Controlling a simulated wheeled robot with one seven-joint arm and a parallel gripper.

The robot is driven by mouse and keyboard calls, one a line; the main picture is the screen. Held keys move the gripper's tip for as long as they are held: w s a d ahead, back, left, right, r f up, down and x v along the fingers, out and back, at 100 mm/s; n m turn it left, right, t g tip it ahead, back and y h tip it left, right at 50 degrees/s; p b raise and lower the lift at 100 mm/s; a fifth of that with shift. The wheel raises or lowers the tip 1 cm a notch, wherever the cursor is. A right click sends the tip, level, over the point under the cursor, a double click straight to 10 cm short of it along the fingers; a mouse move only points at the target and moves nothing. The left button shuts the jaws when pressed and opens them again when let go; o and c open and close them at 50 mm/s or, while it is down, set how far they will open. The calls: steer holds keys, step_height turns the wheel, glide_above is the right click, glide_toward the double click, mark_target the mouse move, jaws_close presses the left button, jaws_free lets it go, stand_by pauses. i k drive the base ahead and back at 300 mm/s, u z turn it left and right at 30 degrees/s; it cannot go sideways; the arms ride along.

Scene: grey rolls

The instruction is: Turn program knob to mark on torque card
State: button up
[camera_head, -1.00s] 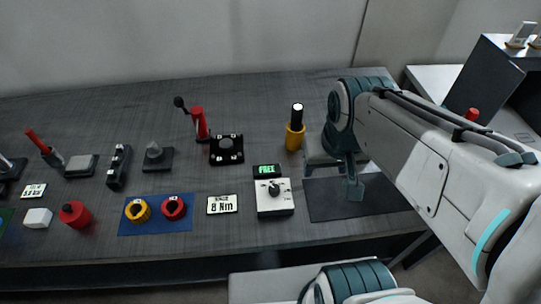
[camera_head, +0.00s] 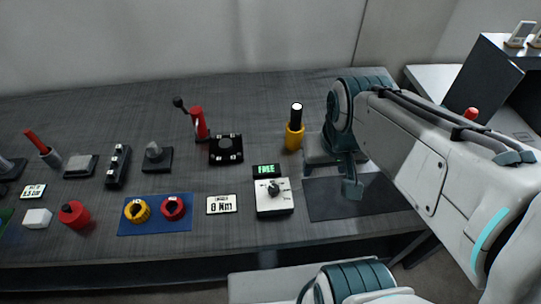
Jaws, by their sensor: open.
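The program knob (camera_head: 274,188) is a small dark knob on a white box (camera_head: 275,205) right of the middle of the table. A black display (camera_head: 266,171) with green letters, seemingly "FREE", stands behind it. The torque card (camera_head: 222,204) is a white card with a dark border left of the box; it reads "8 Nm" under a smaller line too small to read. My gripper (camera_head: 351,188) points down above the dark mat, to the right of the knob box and apart from it. It is open, and nothing shows between its fingers.
A blue mat (camera_head: 155,226) with a yellow ring and a red ring lies left of the card. A yellow holder (camera_head: 294,137) with a black handle stands behind the box. The dark mat (camera_head: 390,197) under my gripper is bare. Several fixtures, including a black square block (camera_head: 226,149), stand farther back and left.

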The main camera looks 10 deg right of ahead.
mark_target(273, 189)
steer(key=z, duration=0.05)
steer(key=k, duration=1)
steer(key=u, duration=0.7)
steer(key=i, duration=0.85)
steer(key=z, duration=0.65)
